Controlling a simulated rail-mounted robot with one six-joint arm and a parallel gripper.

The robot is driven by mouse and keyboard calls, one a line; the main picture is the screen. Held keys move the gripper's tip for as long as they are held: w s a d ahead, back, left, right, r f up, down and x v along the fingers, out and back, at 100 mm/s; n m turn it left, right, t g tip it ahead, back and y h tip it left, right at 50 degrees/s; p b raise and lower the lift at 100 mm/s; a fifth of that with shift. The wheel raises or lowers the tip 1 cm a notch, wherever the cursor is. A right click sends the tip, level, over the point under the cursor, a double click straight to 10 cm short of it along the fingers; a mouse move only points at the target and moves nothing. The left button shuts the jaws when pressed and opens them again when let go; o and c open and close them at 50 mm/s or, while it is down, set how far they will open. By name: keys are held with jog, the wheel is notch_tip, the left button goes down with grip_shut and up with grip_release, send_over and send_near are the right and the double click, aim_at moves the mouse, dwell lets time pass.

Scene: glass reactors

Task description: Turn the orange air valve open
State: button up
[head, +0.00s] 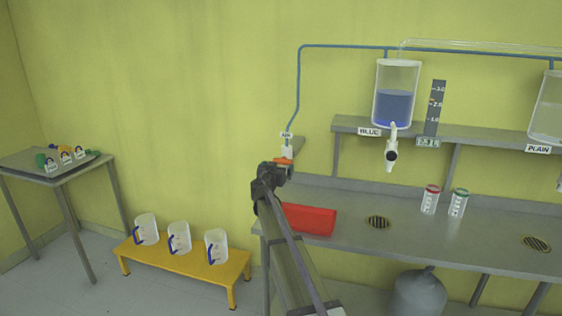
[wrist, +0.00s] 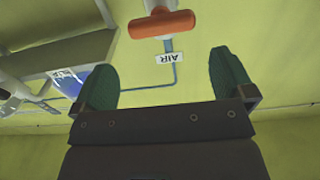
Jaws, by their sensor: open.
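The orange air valve handle (head: 283,161) is on a white body below the AIR label (head: 286,135), on the blue pipe at the left end of the bench. In the wrist view the orange handle (wrist: 162,25) lies crosswise at the top, beyond the fingertips and apart from them. The AIR label (wrist: 170,58) appears upside down there. My gripper (wrist: 168,72) is open and empty, with green-padded fingers spread wide. In the head view my gripper (head: 273,172) is just below the handle and partly overlaps it, so the gap is hard to judge there.
A red tray (head: 309,219) lies on the grey bench (head: 350,235) beside my arm. A BLUE-labelled vessel (head: 396,95) with a white tap hangs over the shelf (head: 460,133). Several jugs (head: 179,239) stand on a yellow stand (head: 190,262). The wall left of the valve is clear.

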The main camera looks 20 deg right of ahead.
aim_at(282, 161)
jog(key=x, duration=0.8)
jog(key=shift+w, duration=0.3)
jog(key=shift+c, duration=0.3)
jog(key=c, duration=0.6)
